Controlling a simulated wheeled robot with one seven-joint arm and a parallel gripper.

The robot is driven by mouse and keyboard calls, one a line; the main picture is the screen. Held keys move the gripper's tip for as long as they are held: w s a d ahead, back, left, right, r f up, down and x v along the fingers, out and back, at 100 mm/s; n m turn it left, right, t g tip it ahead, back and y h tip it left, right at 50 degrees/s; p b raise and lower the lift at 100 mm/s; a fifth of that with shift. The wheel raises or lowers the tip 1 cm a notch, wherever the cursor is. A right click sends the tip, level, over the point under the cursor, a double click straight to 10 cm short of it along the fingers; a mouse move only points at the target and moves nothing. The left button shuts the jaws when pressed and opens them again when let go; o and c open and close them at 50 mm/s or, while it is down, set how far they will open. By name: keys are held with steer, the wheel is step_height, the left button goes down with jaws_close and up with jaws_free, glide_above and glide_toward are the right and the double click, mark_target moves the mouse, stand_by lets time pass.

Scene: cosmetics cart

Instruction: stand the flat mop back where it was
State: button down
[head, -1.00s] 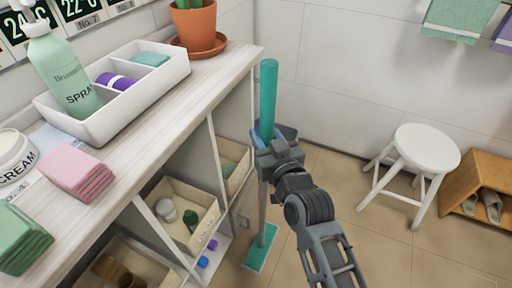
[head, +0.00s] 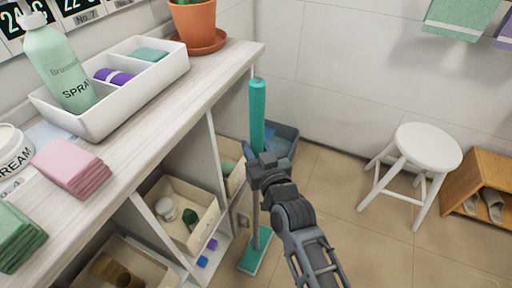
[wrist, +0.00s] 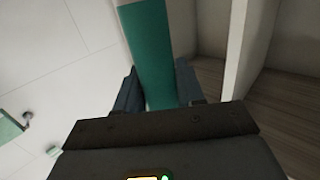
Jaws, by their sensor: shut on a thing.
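The flat mop has a teal grip (head: 257,112), a thin pale pole and a teal flat head (head: 255,250). It stands about upright beside the right end of the cart, its head at the tiled floor; I cannot tell whether it touches. My gripper (head: 255,158) is shut on the lower part of the teal grip. In the wrist view the teal grip (wrist: 153,60) runs between the two fingers. Part of the pole is hidden behind my gripper.
A grey-blue bin (head: 284,138) stands on the floor behind the mop by the wall. The cart (head: 190,90) is close on the left, with open compartments. A white stool (head: 425,150) and a wooden shoe rack (head: 485,180) stand at right. The floor between is clear.

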steer(key=c, duration=0.7)
jaws_free()
steer(key=shift+f, duration=0.1)
steer(key=shift+r, duration=0.2)
steer(key=v, duration=1.2)
